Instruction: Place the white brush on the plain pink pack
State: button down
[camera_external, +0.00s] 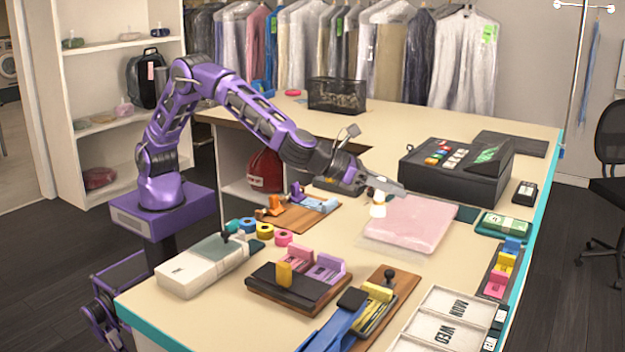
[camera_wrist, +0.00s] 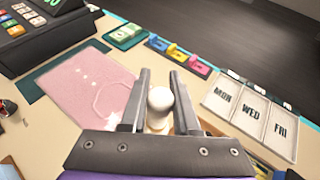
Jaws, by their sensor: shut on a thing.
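The white brush (camera_external: 378,210) hangs upright below my gripper (camera_external: 390,186) in the external view, near the back left edge of the plain pink pack (camera_external: 412,222). The pack is a flat, clear-wrapped pink bundle lying on the counter. In the wrist view the brush's round white top (camera_wrist: 160,99) sits between the two fingers of my gripper (camera_wrist: 160,75), which is shut on it. The pink pack (camera_wrist: 80,85) lies to the left of the fingers there. The lower part of the brush is mostly hidden in the wrist view, and its exact height is unclear.
A black cash register (camera_external: 455,175) stands behind the pack. A green tray with banknotes (camera_external: 503,225) is to its right. Boards with colored clips, tape rolls (camera_external: 265,231) and a day-labelled tray (camera_external: 450,318) occupy the front and left. Some counter around the pack is bare.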

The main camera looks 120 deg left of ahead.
jog(key=s+a+r+n+g+y, duration=0.1)
jog(key=s+a+r+n+y, duration=0.1)
jog(key=a, duration=1.5)
jog(key=b, duration=0.5)
send_over(410, 214)
jog(key=shift+f, duration=5.1)
jog(key=shift+f, duration=0.15)
jog(key=c, duration=0.6)
grip_release()
jog(key=shift+c, duration=0.2)
